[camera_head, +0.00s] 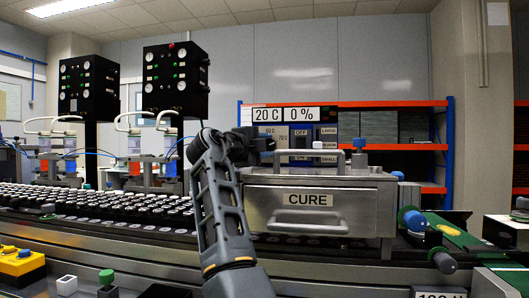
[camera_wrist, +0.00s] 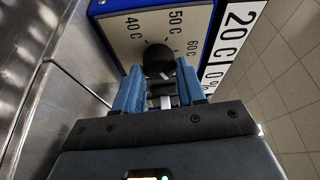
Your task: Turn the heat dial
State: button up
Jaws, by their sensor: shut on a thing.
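The heat dial (camera_wrist: 158,62) is a black round knob on a white face (camera_wrist: 122,42) marked 40 C, 50 C and 60 C in the wrist view. My gripper (camera_wrist: 157,84) has its blue fingers on either side of the knob and is shut on it. The knob's pointer direction is not clear. In the head view my gripper (camera_head: 266,146) is at the left side of the control panel (camera_head: 302,137) and hides the dial there. The readout (camera_head: 268,114) shows 20 C, and it also shows in the wrist view (camera_wrist: 232,38).
A steel box labelled CURE (camera_head: 340,197) with a front handle stands below the panel. A 0 % readout (camera_head: 301,114) and a size selector (camera_head: 328,145) are beside the dial area. A conveyor with many black parts (camera_head: 130,208) runs at left.

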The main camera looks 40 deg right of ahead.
jog(key=shift+a+n, duration=0.1)
jog(key=shift+n, duration=0.2)
jog(key=shift+f, duration=0.1)
jog(key=o, duration=1.1)
jog(key=shift+c, duration=0.2)
jog(key=shift+b+v, duration=0.55)
jog(key=shift+v, duration=3.3)
